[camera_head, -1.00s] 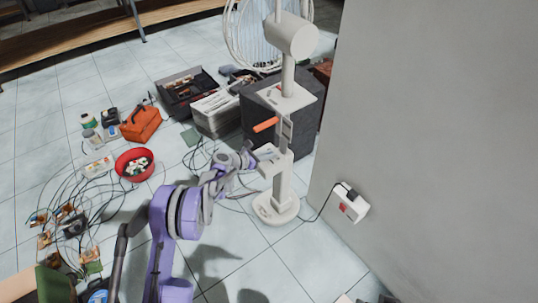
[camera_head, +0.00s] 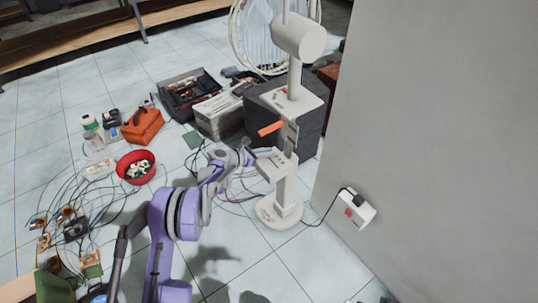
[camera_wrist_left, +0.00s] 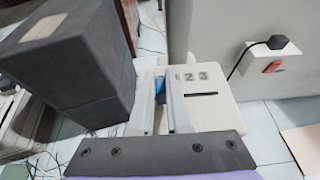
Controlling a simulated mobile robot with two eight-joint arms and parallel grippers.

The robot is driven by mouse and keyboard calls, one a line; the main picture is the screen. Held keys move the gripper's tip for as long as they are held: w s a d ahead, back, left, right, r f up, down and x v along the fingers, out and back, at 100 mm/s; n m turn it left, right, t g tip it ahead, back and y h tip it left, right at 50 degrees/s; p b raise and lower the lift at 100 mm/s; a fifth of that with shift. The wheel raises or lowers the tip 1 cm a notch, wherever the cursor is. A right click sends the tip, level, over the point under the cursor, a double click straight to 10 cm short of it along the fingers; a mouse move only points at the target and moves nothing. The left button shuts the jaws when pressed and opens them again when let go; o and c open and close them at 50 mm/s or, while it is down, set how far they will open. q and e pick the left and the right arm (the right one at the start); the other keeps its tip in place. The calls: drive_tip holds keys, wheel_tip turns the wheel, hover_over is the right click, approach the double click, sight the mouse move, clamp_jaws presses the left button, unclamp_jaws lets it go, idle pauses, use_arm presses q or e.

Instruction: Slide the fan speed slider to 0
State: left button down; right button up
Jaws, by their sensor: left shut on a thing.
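The white stand fan (camera_head: 300,38) stands upright on the floor, with a round base (camera_head: 278,212). Its control box (camera_head: 274,168) sits low on the pole; in the wrist view its pale face (camera_wrist_left: 212,90) shows small figures and a dark slot. My left gripper (camera_head: 250,158) reaches the box's left side. In the wrist view, the two fingers of the left gripper (camera_wrist_left: 161,100) close around a small blue piece, apparently the fan speed slider (camera_wrist_left: 160,86), at the panel's left edge. The fingers hide most of it, so its setting cannot be read. My right gripper is out of view.
A dark grey block (camera_head: 312,125) stands close behind. A wall socket (camera_head: 352,209) with a plugged cord is at the right. A red bowl (camera_head: 136,167), toolboxes and cables lie left.

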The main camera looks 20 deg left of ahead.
use_arm(q)
drive_tip(key=shift+w+a+r+y, duration=0.1)
drive_tip(key=shift+a+y, duration=0.15)
drive_tip(key=shift+y, duration=0.05)
drive_tip(key=c, duration=0.9)
unclamp_jaws()
drive_tip(key=p+v, duration=0.2)
drive_tip(key=v, duration=0.8)
drive_tip(key=shift+s+a, duration=0.25)
drive_tip(key=shift+s, duration=0.05)
drive_tip(key=shift+d+r, duration=0.1)
